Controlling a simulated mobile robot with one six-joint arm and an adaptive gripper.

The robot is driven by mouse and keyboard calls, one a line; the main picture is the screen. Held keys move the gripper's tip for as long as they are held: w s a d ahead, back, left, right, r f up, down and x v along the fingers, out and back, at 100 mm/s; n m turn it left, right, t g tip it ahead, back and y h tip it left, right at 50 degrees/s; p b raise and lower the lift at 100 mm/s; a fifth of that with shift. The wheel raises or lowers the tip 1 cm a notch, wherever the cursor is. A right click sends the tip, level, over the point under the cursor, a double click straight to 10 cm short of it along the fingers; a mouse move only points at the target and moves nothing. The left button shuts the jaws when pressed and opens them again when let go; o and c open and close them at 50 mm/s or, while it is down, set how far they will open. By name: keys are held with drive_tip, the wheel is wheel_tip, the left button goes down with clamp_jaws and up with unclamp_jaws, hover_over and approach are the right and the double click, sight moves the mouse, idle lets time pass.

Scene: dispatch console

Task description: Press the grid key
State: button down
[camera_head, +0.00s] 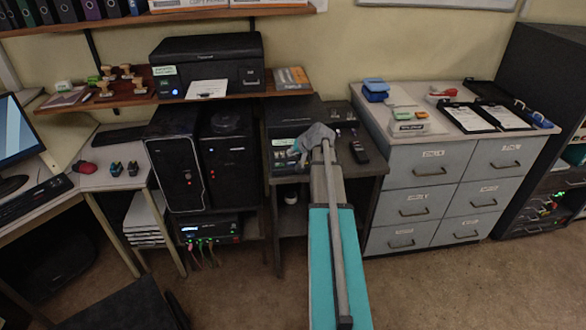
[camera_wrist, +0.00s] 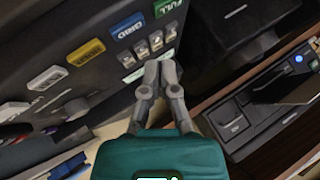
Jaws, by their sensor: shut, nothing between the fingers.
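The grid key is a blue key with white lettering (camera_wrist: 128,26) on a dark console panel, at the top of the wrist view. It sits in a slanted row with a green key (camera_wrist: 166,6), a yellow key (camera_wrist: 86,52) and a white key (camera_wrist: 47,77). My gripper (camera_wrist: 161,65) is shut and empty. Its fingertips show below and right of the blue key, apart from it in the picture, just under several small silver switches (camera_wrist: 155,41). In the head view the console (camera_head: 292,112) stands on a dark table, and my gripper (camera_head: 301,146) is in front of it, hiding part of its face.
A black printer (camera_head: 205,62) stands on a wooden shelf (camera_head: 140,98) left of the console. Two black computer towers (camera_head: 172,165) stand below it. A phone-like handset (camera_head: 359,151) lies on the table right of my arm. A grey drawer cabinet (camera_head: 425,205) stands to the right.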

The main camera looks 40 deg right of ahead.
sight(287, 162)
drive_tip(key=shift+f+b, duration=0.9)
drive_tip(key=shift+f, duration=0.35)
drive_tip(key=shift+w+f+b, duration=0.1)
drive_tip(key=shift+f+b, duration=0.65)
idle(1.6)
drive_tip(key=shift+r, duration=0.1)
drive_tip(key=shift+r+p, duration=0.7)
drive_tip(key=shift+p, duration=0.1)
drive_tip(key=shift+r+p, duration=2.5)
